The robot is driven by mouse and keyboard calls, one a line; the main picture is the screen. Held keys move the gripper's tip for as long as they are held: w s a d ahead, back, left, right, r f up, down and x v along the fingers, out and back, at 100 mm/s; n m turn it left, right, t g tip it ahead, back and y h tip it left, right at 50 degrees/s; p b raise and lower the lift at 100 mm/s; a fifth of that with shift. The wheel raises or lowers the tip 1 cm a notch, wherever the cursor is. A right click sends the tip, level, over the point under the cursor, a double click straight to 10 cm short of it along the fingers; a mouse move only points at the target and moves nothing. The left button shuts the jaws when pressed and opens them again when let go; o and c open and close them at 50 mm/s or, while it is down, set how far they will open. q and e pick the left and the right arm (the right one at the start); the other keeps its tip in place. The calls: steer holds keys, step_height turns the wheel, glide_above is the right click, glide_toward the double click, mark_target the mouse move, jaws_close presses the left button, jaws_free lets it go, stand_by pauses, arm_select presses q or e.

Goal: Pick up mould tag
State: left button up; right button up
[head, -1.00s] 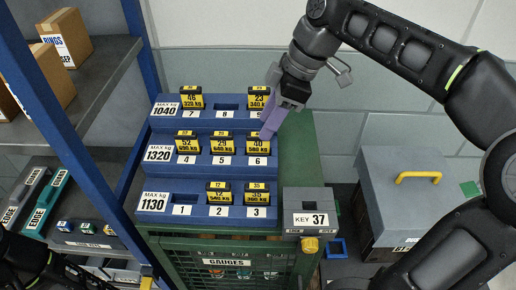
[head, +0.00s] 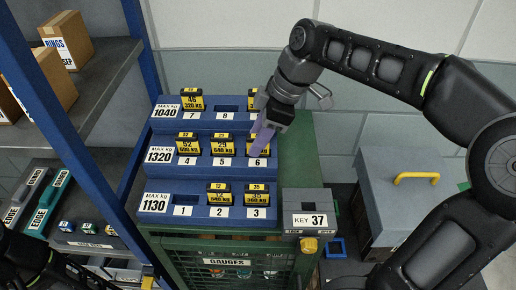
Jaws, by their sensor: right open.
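Yellow-and-black mould tags stand in a blue three-step rack (head: 228,170). Tag 46 (head: 191,101) is in slot 7, tag 52 (head: 187,145) in slot 4, tag 29 (head: 219,145) in slot 5. Tag 12 (head: 218,195) is in slot 2 and tag 35 (head: 257,195) in slot 3. My right gripper (head: 262,143) is open, its purple finger pointing down in front of the tag in slot 6 (head: 264,152), which it partly hides. The slot 9 tag (head: 260,99) is mostly hidden behind the gripper. Whether the finger touches a tag is unclear.
Slots 8 and 1 look empty. A grey KEY 37 box (head: 309,212) stands right of the rack, on the green cabinet (head: 297,160). A grey case (head: 402,160) with a yellow handle is further right. A blue shelf post (head: 70,130) rises at left.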

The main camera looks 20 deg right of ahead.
steer(key=shift+c, duration=0.3)
jaws_close()
stand_by(0.4)
